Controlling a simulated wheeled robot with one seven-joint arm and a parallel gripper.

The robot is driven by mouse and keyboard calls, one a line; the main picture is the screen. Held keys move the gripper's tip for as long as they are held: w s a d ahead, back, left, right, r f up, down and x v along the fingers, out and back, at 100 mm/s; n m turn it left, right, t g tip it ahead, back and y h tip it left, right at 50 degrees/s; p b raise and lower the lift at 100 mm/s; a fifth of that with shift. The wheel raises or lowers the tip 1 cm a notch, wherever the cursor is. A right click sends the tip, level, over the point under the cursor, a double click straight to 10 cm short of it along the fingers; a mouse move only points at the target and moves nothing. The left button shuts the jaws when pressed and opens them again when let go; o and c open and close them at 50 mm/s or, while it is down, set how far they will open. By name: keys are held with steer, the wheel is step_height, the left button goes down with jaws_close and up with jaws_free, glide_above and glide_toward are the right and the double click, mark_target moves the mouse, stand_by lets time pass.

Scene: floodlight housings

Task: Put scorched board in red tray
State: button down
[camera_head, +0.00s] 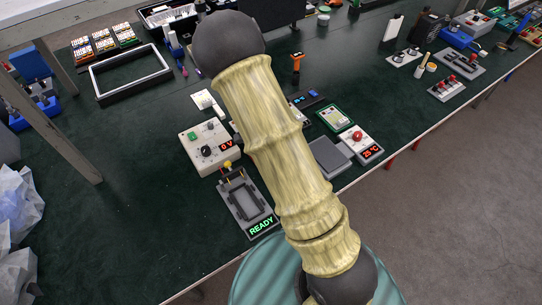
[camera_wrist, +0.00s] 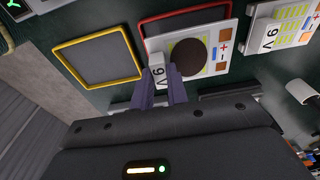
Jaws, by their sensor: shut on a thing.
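The scorched board (camera_wrist: 223,45) is white with a large dark round burn, orange pads and a 9 V label. In the wrist view my gripper (camera_wrist: 160,80) is shut on the labelled edge of this board. The red tray (camera_wrist: 147,26) is a dark square with a red rim, partly hidden behind the board. The board overlaps the tray's right part in this view; I cannot tell whether they touch. In the head view my own arm hides the gripper, and I cannot make out the board or tray there.
A yellow-rimmed tray (camera_wrist: 95,58) lies left of the red tray. Another white board (camera_wrist: 283,28) lies to the right. In the head view, a test box (camera_head: 205,146), a READY fixture (camera_head: 245,203) and a 25 °C unit (camera_head: 361,143) stand on the dark green bench.

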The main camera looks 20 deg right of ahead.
steer(key=shift+f, duration=1.8)
steer(key=shift+f, duration=0.15)
steer(key=c, duration=1.4)
jaws_free()
steer(key=r, duration=0.4)
steer(key=a+r, duration=0.1)
steer(key=r, duration=0.3)
steer(key=r+p, duration=0.1)
steer(key=r, duration=0.3)
steer(key=shift+s+a+r, duration=0.15)
steer(key=shift+s, duration=0.05)
